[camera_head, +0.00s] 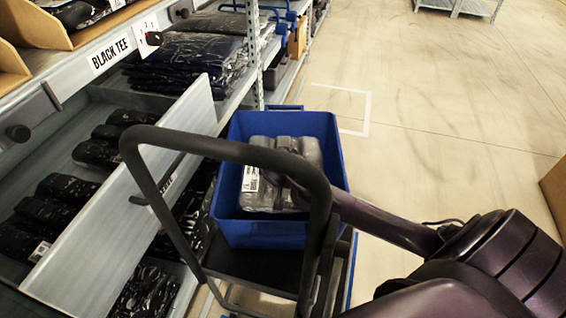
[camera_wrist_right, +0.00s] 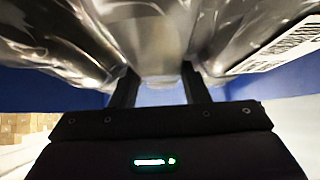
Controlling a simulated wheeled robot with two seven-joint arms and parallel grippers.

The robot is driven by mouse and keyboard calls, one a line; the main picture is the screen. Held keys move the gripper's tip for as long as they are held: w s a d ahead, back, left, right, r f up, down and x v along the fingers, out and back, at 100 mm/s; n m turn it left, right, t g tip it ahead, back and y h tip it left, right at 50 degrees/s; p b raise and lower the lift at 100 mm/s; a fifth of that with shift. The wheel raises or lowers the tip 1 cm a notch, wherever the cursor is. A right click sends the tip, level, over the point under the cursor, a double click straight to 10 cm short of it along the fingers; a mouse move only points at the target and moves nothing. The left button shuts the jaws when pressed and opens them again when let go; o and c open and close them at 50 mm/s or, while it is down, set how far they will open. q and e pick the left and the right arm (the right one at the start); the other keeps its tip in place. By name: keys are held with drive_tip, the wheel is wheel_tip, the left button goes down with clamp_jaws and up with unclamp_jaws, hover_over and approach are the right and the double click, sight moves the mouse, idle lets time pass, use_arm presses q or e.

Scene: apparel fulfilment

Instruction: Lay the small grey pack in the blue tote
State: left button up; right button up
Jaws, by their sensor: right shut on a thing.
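The small grey pack (camera_head: 262,197) is in clear shiny wrap with a white label. It is inside the blue tote (camera_head: 262,236), within its walls; whether it rests on the floor of the tote I cannot tell. My right gripper (camera_wrist_right: 160,88) is shut on the grey pack (camera_wrist_right: 235,22), with wrap between its two fingers. In the head view my right arm reaches into the tote from the right and hides part of the pack. Blue tote walls (camera_wrist_right: 275,82) show behind the pack in the wrist view. My left gripper is out of view.
The tote sits on a dark cart whose black handle (camera_head: 230,150) arches in front of it. To the left, an open drawer (camera_head: 125,195) holds several black packs under a shelf marked BLACK TEE (camera_head: 110,55).

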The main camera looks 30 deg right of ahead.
drive_tip(key=shift+f, duration=0.35)
drive_tip(key=o, duration=1.2)
drive_tip(key=shift+r, duration=0.3)
drive_tip(key=p+v, duration=0.1)
drive_tip(key=v, duration=0.5)
drive_tip(key=p+v, duration=0.1)
drive_tip(key=v, duration=0.4)
drive_tip(key=shift+r, duration=0.5)
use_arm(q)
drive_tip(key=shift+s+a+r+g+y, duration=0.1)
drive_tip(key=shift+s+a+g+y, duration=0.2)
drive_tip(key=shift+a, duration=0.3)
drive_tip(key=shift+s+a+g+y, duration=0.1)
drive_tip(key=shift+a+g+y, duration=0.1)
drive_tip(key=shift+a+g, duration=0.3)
use_arm(e)
drive_tip(key=shift+s+a+r, duration=0.2)
drive_tip(key=shift+s+r, duration=0.05)
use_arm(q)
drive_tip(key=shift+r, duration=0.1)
